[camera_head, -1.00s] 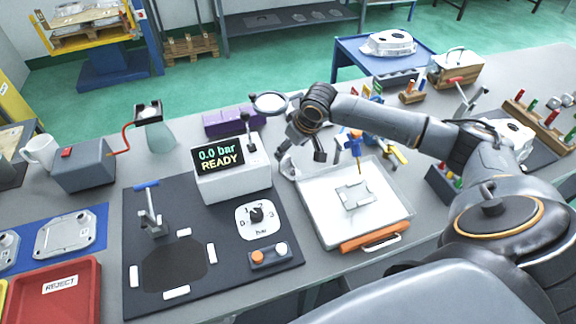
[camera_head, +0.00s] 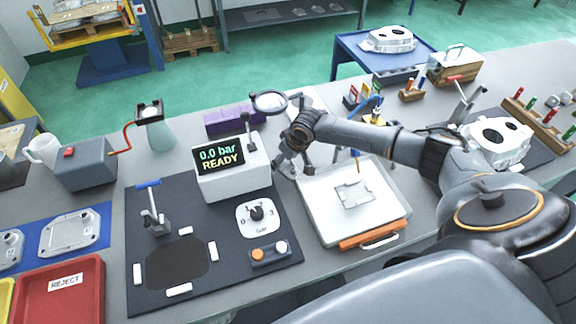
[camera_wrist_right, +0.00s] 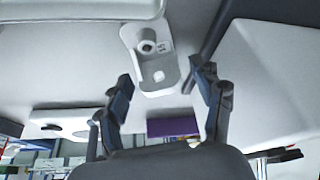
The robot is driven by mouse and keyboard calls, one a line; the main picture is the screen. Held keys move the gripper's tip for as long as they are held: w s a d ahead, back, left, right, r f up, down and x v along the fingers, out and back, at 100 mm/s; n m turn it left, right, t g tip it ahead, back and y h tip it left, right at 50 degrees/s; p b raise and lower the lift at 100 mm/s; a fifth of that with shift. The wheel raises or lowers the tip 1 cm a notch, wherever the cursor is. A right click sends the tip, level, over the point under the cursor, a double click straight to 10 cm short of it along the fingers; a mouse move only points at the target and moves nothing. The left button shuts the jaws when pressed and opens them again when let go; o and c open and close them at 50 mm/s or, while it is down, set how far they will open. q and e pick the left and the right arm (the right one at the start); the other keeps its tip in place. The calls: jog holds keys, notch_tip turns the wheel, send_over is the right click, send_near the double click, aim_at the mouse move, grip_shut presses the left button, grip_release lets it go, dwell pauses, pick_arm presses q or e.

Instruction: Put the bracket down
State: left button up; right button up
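The bracket (camera_wrist_right: 152,62) is a small pale grey part with a round hole or boss and a small label. In the right wrist view it lies on the grey bench top, between and just beyond my right fingertips. My right gripper (camera_wrist_right: 163,80) is open, with a gap visible on both sides of the bracket. In the head view the right gripper (camera_head: 294,168) is low over the bench between the white gauge box and the white tray. There the bracket is hard to tell from the fingers. My left gripper is not in view.
The white gauge box (camera_head: 231,170), reading "0.0 bar READY", stands close left of the right gripper. The white tray (camera_head: 322,213) with an orange-handled front is close right. A magnifier (camera_head: 270,102) and a purple bin (camera_head: 232,121) stand behind. A red reject tray (camera_head: 62,300) is at front left.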

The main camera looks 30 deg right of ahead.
jog(key=c, duration=1.1)
jog(key=shift+c, duration=0.2)
jog(key=shift+r, duration=0.15)
